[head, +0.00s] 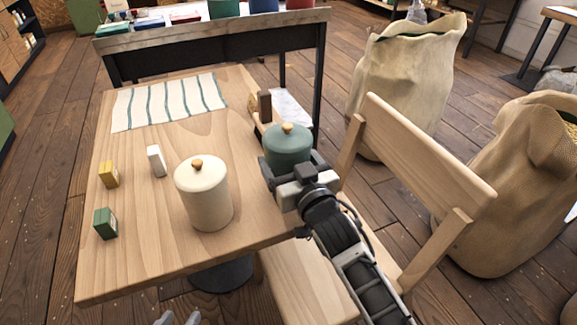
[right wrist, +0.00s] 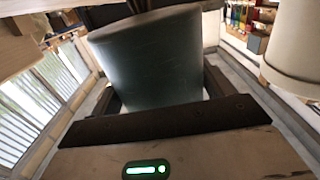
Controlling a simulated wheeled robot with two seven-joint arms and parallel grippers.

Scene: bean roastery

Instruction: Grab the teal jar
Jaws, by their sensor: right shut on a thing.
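The teal jar (head: 288,147), with a round wooden knob on its lid, is upright at the right edge of the wooden table. My right gripper (head: 296,178) is shut on it, with its fingers around the jar's body. In the right wrist view the jar (right wrist: 160,62) fills the space between the fingers (right wrist: 160,100). The jar's base is hidden, so I cannot tell whether it touches the table. Two grey tips, apparently my left gripper (head: 178,319), just show at the bottom edge of the head view; their opening is unclear.
A cream jar (head: 207,198) stands on the table (head: 150,265), left of the teal jar. Yellow (head: 109,175), white (head: 156,161) and green (head: 105,223) small boxes stand farther left. A striped cloth (head: 168,101) lies behind. A wooden bench (head: 425,150) and sacks (head: 410,80) are right.

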